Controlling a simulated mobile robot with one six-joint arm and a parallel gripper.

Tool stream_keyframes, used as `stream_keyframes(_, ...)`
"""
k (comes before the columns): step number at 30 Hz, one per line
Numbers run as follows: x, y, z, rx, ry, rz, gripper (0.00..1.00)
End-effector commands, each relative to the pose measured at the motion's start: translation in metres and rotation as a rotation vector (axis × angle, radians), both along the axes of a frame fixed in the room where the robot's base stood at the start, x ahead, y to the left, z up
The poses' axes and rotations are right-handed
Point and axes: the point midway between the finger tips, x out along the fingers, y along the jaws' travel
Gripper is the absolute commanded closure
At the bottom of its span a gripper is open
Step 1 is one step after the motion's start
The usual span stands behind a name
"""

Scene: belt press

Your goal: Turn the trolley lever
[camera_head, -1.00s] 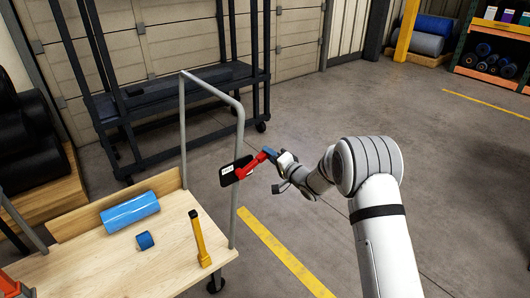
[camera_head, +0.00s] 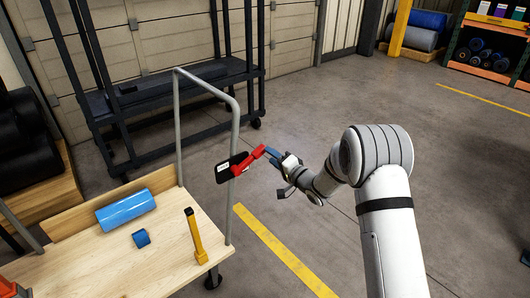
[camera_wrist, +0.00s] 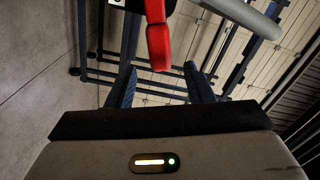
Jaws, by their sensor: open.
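The trolley lever (camera_head: 249,161) is a red bar on a black box with a white label (camera_head: 229,167), fixed to the grey push handle (camera_head: 236,125) of the trolley. It slants up and right from the box. My gripper (camera_head: 268,153) with blue fingers is at the lever's outer end, coming from the right. In the wrist view the red lever (camera_wrist: 158,42) hangs down from the top, in line with the gap between the spread fingers of my gripper (camera_wrist: 160,75). The gripper is open. I cannot tell whether a finger touches the lever.
The wooden trolley deck (camera_head: 150,265) carries a blue roll (camera_head: 126,211), a small blue ring (camera_head: 141,239) and a yellow upright post (camera_head: 195,235). A dark rack (camera_head: 150,100) stands behind the trolley. The floor to the right is clear around a yellow line (camera_head: 285,250).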

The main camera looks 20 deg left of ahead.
Motion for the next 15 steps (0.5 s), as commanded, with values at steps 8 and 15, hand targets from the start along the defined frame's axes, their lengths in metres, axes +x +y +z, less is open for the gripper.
stream_keyframes(8, -0.014, -0.024, 0.001, 0.002, -0.001, 0.001, 0.53)
stream_keyframes(15, -0.014, -0.025, 0.001, 0.001, -0.002, 0.0, 0.53)
